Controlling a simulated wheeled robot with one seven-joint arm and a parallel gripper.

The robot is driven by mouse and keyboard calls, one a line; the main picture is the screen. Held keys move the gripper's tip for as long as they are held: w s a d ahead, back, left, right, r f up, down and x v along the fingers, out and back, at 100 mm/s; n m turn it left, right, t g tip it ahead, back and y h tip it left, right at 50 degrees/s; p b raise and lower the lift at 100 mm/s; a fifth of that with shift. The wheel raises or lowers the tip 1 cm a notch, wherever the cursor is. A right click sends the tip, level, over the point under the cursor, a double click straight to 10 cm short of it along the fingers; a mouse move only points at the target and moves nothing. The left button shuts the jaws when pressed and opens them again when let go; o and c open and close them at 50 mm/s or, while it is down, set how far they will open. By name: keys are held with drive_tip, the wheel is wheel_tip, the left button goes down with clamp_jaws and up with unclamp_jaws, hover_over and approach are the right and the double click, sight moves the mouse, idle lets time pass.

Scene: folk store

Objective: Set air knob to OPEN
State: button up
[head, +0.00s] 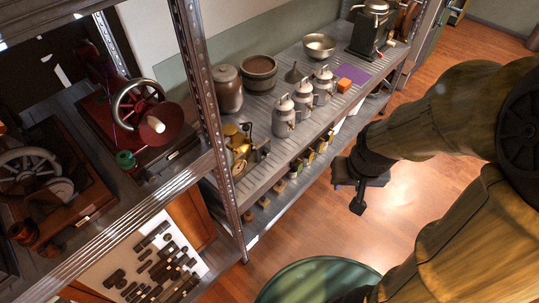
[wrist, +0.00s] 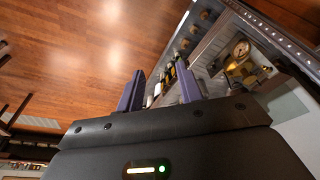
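I cannot make out an air knob or an OPEN mark in either view. A brass machine with a round dial stands at the near end of the grey shelf unit in the head view (head: 238,145); it also shows at the upper right of the wrist view (wrist: 240,58). My gripper (head: 349,188) hangs over the floor in front of the shelf, to the right of the brass machine and apart from it. In the wrist view its two purple fingers (wrist: 160,88) are spread apart with nothing held between them.
Grey jugs (head: 304,98), a brown pot (head: 259,74), a purple mat (head: 352,75) and an orange block (head: 344,85) stand on the shelf top. A metal post (head: 212,120) rises left of the brass machine. A red wheeled machine (head: 137,115) sits further left. Wooden floor (head: 310,215) is clear.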

drive_tip(key=shift+o, duration=1.4)
drive_tip(key=shift+w+f, duration=0.2)
drive_tip(key=shift+f, duration=0.05)
drive_tip(key=w+a+f+n+t+y+b, duration=0.1)
drive_tip(key=w+a+f+n+t+b, duration=0.2)
drive_tip(key=w+f+b, duration=0.7)
drive_tip(key=w+a+f+n+t+y+b, duration=0.1)
drive_tip(key=w+f+n+t+b, duration=0.3)
drive_tip(key=w+f+n+b, duration=0.5)
drive_tip(key=w+a+f+n+t+y+b, duration=0.1)
drive_tip(key=a+f+n+t+y+b, duration=0.1)
drive_tip(key=a+f+b, duration=0.2)
drive_tip(key=w+a+f+n+t+y+b, duration=0.1)
drive_tip(key=a+f+n+t+y+b, duration=0.1)
drive_tip(key=a+f+b, duration=0.3)
wheel_tip(320, 180, down, 7)
drive_tip(key=n+y+b, duration=0.1)
drive_tip(key=b, duration=0.2)
drive_tip(key=shift+w+y, duration=0.3)
drive_tip(key=shift+w, duration=0.05)
drive_tip(key=shift+a+f, duration=0.1)
drive_tip(key=shift+w, duration=0.1)
